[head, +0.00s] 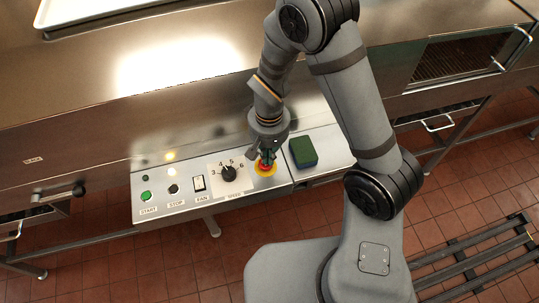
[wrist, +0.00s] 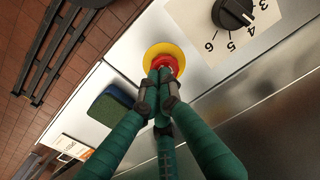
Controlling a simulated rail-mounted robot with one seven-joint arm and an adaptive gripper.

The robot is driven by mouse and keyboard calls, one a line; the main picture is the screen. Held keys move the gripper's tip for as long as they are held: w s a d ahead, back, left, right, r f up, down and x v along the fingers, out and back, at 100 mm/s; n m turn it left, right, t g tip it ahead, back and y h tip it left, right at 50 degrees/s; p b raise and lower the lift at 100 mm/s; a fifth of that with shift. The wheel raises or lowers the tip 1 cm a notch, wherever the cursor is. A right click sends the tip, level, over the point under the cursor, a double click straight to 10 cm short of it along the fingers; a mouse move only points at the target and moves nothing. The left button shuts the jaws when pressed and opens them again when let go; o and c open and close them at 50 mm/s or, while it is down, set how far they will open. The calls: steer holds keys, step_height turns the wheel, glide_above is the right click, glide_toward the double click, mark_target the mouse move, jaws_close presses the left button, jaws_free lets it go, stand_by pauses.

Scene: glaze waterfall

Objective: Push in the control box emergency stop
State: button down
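The emergency stop is a red button (wrist: 164,64) on a yellow disc (wrist: 157,52), on the top face of the control box (head: 208,206). In the head view the yellow disc (head: 265,168) shows under my gripper (head: 266,160), which hides most of the button. In the wrist view my gripper (wrist: 164,84) has its dark fingertips close together over the button's near edge. The tips are at or very near the red cap; contact cannot be told for certain. Nothing is seen held between them. Whether the button is pressed in cannot be told.
Left of the stop are a speed dial (head: 229,173), a fan switch (head: 198,183), a black stop button (head: 173,189) and a green start button (head: 146,196). A green sponge (head: 303,151) lies close on the right. A steel machine wall (head: 110,120) rises behind the box.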

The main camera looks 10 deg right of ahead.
steer(key=shift+s+d+f, duration=0.15)
steer(key=shift+s+f, duration=0.2)
step_height(320, 180, up, 15)
steer(key=p, duration=0.3)
steer(key=shift+w+f, duration=0.15)
steer(key=shift+w, duration=0.25)
stand_by(0.3)
